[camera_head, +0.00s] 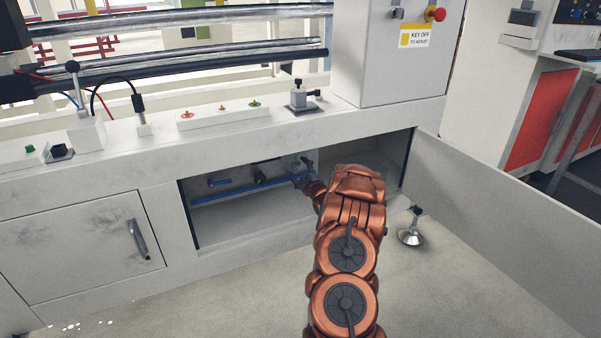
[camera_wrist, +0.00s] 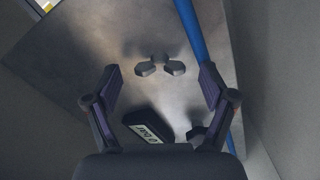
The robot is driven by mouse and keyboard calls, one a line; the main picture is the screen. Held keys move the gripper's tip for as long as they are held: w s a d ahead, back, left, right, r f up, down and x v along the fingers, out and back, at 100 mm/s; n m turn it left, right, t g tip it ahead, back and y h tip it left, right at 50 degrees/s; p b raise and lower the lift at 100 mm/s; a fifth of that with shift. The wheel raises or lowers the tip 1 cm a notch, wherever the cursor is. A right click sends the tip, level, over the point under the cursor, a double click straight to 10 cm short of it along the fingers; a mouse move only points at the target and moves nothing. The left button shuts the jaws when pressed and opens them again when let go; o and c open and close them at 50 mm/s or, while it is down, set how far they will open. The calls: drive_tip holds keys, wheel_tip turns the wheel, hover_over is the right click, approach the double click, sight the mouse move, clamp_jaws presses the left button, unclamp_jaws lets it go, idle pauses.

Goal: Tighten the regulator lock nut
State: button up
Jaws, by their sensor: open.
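My gripper (camera_wrist: 160,72) is open, with one dark finger on each side of the wrist view. Its far end (camera_head: 304,183) reaches into the open cabinet bay in the head view. A grey three-lobed part (camera_wrist: 160,66), which may be the lock nut, lies between the fingertips in the picture, apart from both. A dark gauge or display (camera_wrist: 148,127) marked "bar" sits below it, between the fingers. Another small grey part (camera_wrist: 197,132) is partly hidden by the right finger. The regulator cannot be made out clearly in the head view, where my arm covers part of the bay.
A blue pipe (camera_wrist: 191,27) runs behind the right finger; it also shows in the bay (camera_head: 232,191). The bay's open door (camera_head: 500,195) stands to the right. A closed door (camera_head: 80,250) is at left. Controls line the ledge above (camera_head: 225,112).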

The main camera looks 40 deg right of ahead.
drive_tip(key=shift+c, duration=0.4)
drive_tip(key=c, duration=1.1)
